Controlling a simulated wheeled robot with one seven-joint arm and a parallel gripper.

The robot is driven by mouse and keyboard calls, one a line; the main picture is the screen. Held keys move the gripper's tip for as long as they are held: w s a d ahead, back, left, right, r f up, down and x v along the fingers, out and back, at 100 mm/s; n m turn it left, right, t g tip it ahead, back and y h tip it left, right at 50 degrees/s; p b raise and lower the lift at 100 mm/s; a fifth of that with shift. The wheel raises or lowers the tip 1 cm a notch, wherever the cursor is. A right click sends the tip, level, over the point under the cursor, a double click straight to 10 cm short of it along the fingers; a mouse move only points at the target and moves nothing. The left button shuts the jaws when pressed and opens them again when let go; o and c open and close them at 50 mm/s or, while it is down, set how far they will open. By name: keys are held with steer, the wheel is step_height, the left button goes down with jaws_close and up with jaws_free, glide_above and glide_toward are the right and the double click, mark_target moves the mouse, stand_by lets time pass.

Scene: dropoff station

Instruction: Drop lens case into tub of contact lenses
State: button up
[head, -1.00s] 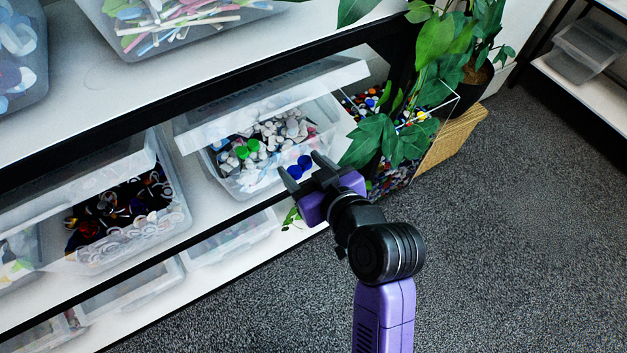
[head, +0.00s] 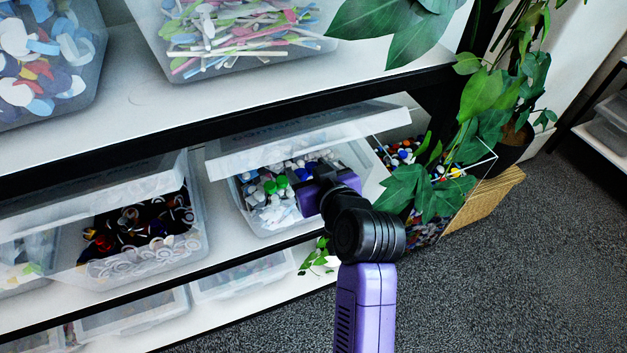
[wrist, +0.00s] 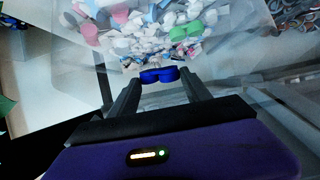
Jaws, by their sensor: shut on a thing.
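The tub of contact lenses (head: 262,228) is a clear bin on the middle shelf, filled with white, green and blue lens cases, its lid raised behind it. My gripper (head: 316,176) reaches in over the tub's front right part in the head view. In the wrist view my gripper (wrist: 160,80) is shut on a blue lens case (wrist: 158,75), held between the fingertips. The tub's contents (wrist: 150,30) lie beyond the held case in the wrist view. In the head view the held case is hidden or cannot be told from the contents.
A bin of dark and white rings (head: 140,255) stands left of the tub. The upper shelf (head: 120,130) runs above it. Plant leaves (head: 410,190) and a container of colourful bits (head: 430,228) stand close on the right. Carpet (head: 480,290) is clear in front.

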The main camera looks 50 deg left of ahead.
steer(key=shift+w+a, duration=0.1)
steer(key=shift+a, duration=0.1)
steer(key=o, duration=1.4)
steer(key=shift+c, duration=0.2)
steer(key=v, duration=0.7)
steer(key=shift+d+b, duration=0.35)
steer(key=shift+b, duration=0.05)
steer(key=shift+r, duration=0.15)
